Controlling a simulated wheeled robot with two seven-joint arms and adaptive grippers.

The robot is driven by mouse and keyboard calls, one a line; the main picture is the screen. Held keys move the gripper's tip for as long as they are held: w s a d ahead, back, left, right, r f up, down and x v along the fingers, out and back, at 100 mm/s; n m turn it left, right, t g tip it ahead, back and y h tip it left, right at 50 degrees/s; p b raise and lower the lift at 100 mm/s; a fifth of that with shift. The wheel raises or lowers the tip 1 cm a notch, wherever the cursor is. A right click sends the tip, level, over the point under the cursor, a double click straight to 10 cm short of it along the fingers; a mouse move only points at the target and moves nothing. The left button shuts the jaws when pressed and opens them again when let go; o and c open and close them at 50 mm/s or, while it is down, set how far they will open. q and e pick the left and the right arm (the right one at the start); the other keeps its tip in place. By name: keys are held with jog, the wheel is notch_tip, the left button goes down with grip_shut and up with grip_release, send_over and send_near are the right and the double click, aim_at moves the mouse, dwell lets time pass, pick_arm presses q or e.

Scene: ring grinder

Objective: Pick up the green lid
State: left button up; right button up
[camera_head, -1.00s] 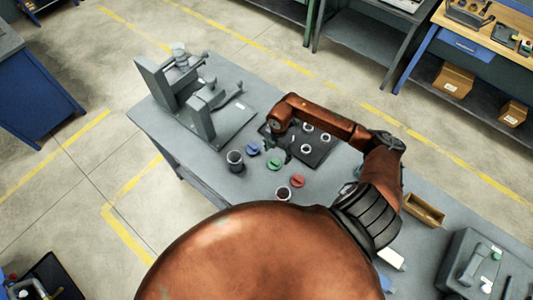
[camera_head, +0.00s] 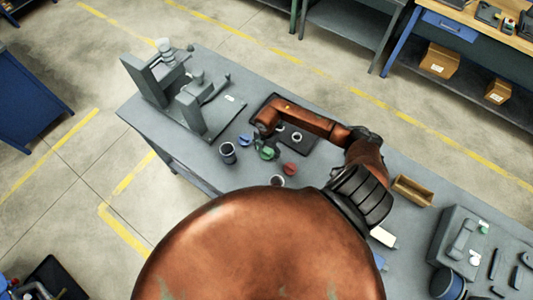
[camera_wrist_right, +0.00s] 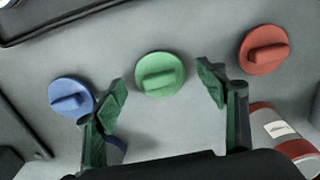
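The green lid (camera_wrist_right: 160,75) lies flat on the grey table, a round disc with a raised bar handle. It also shows in the head view (camera_head: 268,153), close to my right gripper (camera_head: 260,145). In the right wrist view my right gripper (camera_wrist_right: 168,90) is open and empty, its fingers on either side of the green lid in the picture. I cannot tell how high the fingertips are above it. My left gripper is not in view.
The blue lid (camera_wrist_right: 72,97) is left of the green one, the red lid (camera_wrist_right: 264,49) right. A cup (camera_head: 228,153) stands left of the lids. A black tray (camera_head: 309,143) with rings lies behind. The grey grinder machine (camera_head: 185,105) stands at the table's far left.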

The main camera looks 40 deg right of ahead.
jog(key=c, duration=0.9)
